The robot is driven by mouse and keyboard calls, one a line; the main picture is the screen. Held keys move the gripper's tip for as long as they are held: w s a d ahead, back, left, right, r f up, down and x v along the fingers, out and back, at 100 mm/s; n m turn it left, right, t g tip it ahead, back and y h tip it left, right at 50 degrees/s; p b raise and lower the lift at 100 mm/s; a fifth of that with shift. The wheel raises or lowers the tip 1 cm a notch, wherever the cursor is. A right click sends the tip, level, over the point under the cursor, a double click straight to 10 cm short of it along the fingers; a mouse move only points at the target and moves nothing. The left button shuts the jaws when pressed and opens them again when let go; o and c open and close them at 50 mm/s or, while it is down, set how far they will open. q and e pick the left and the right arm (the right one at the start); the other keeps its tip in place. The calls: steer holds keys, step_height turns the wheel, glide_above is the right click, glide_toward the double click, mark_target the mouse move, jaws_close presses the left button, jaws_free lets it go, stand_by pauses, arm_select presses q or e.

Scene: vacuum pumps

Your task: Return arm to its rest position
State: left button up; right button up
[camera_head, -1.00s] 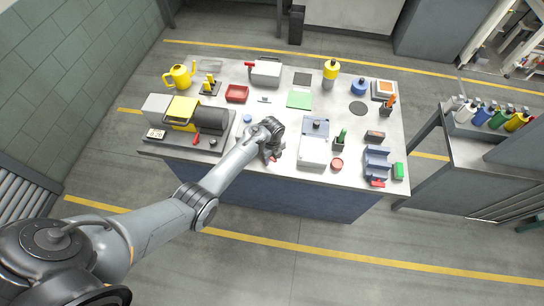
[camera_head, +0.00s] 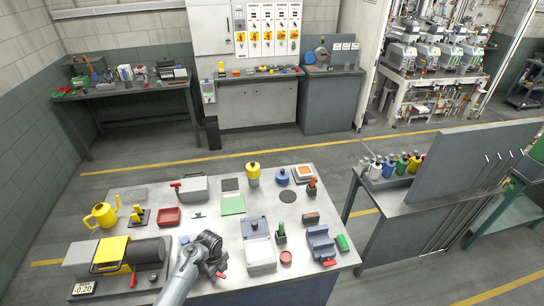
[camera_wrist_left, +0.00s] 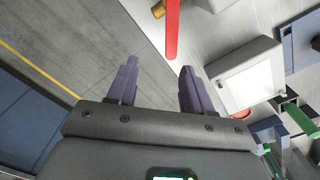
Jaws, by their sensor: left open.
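My left arm (camera_head: 183,275) reaches in from the bottom of the head view over the front of the workbench. Its gripper (camera_head: 216,268) is above the bench, between the yellow and black vacuum pump (camera_head: 130,253) and a grey-lidded box (camera_head: 258,240). In the left wrist view the two purple fingers of this gripper (camera_wrist_left: 158,82) stand apart, with nothing between them. A red bar (camera_wrist_left: 172,28) shows beyond the fingertips, and a small red part (camera_head: 219,275) shows beside the gripper in the head view. My right gripper is in neither view.
The workbench (camera_head: 205,228) also holds a yellow watering can (camera_head: 103,215), a red tray (camera_head: 169,217), a green mat (camera_head: 232,204) and a blue holder (camera_head: 321,242). A side bench with bottles (camera_head: 388,167) stands at right.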

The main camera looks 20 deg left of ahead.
arm_select(q)
steer(key=s+d+f+g, duration=0.1)
steer(key=s+f, duration=0.5)
steer(key=s, duration=0.7)
steer(key=s+d+f+g, duration=0.15)
steer(key=s+f, duration=0.35)
steer(key=s, duration=0.7)
steer(key=s+d+r+n+t, duration=0.1)
steer(key=d+r+n+t, duration=0.2)
steer(key=r, duration=1.1)
steer(key=s+d+r+n+t, duration=0.1)
steer(key=d+r+n+t, duration=0.2)
steer(key=r+n, duration=1.1)
steer(key=d+r, duration=0.1)
steer(key=d, duration=0.2)
steer(key=shift+s+d, duration=0.3)
steer(key=shift+d, duration=0.1)
steer(key=n, duration=0.2)
steer(key=shift+s+f+n, duration=0.1)
steer(key=shift+f+n, duration=0.05)
steer(key=shift+n, duration=0.15)
steer(key=shift+c, duration=0.7)
